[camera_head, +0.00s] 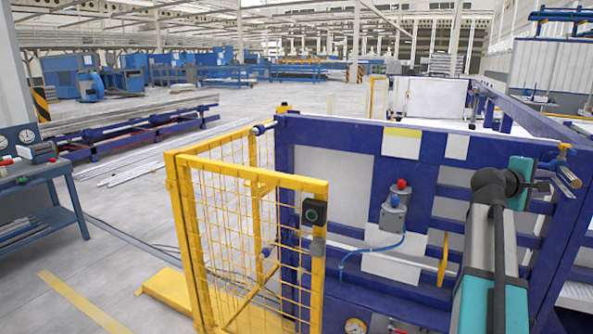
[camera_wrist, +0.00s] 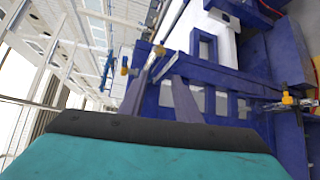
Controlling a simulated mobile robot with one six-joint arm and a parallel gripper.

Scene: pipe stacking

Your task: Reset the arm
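My gripper (camera_head: 545,184) is at the right of the head view, at the end of my teal and grey arm, in front of the blue frame (camera_head: 459,189). In the wrist view, two grey-purple fingers of my gripper (camera_wrist: 164,68) reach up past the teal and black housing. A gap shows between them, with the blue frame behind. I see no pipe clearly held. The fingertips are small and partly merged with the background in the head view.
A yellow mesh gate (camera_head: 229,243) stands left of the frame. A control box with a red button (camera_head: 393,212) is mounted on the frame. A blue workbench (camera_head: 41,196) is at far left. A blue rack (camera_head: 134,129) stands behind on open floor.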

